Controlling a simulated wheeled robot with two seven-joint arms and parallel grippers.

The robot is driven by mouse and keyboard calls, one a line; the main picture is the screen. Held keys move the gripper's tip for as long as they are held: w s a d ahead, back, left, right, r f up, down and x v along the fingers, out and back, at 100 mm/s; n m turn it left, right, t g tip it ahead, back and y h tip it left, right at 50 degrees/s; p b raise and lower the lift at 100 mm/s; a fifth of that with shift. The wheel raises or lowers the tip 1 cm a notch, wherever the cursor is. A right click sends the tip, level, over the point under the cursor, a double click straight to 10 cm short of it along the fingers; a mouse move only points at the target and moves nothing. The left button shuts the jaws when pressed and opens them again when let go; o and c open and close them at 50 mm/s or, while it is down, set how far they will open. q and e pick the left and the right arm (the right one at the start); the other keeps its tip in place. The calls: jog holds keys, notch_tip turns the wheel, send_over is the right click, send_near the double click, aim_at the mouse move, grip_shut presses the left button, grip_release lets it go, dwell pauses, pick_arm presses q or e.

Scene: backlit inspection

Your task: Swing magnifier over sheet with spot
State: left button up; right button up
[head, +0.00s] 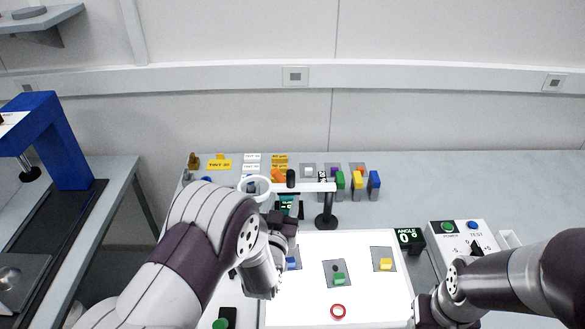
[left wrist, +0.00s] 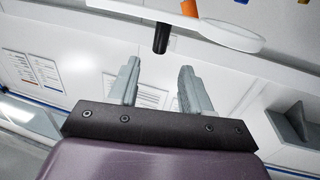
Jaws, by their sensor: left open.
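The magnifier has a white ring (head: 254,187) on a white arm that runs to a black post (head: 326,221) behind the light panel. A black knob (head: 291,178) stands on its arm. My left gripper (head: 287,207) is open just in front of the knob. In the left wrist view the black knob (left wrist: 161,38) lies beyond the gap between the two open fingertips (left wrist: 158,68), apart from them. The middle sheet (head: 337,272) on the panel seems to bear a small dark spot by its green block.
Sheets with a blue block (head: 293,263) and a yellow block (head: 385,264) flank the middle one on the bright panel (head: 310,300). A red ring (head: 338,311) lies in front. An angle display (head: 409,238) and a control box (head: 460,239) stand right. Coloured blocks line the back.

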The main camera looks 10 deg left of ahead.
aim_at(290, 179)
pick_arm(q)
jog(key=w+p, duration=0.1)
jog(key=w, duration=0.8)
jog(key=shift+w+f+p, duration=0.1)
jog(key=shift+w+p, duration=0.1)
jog(key=shift+p, duration=0.15)
jog(key=shift+w, duration=0.55)
jog(key=shift+w, duration=0.15)
grip_shut()
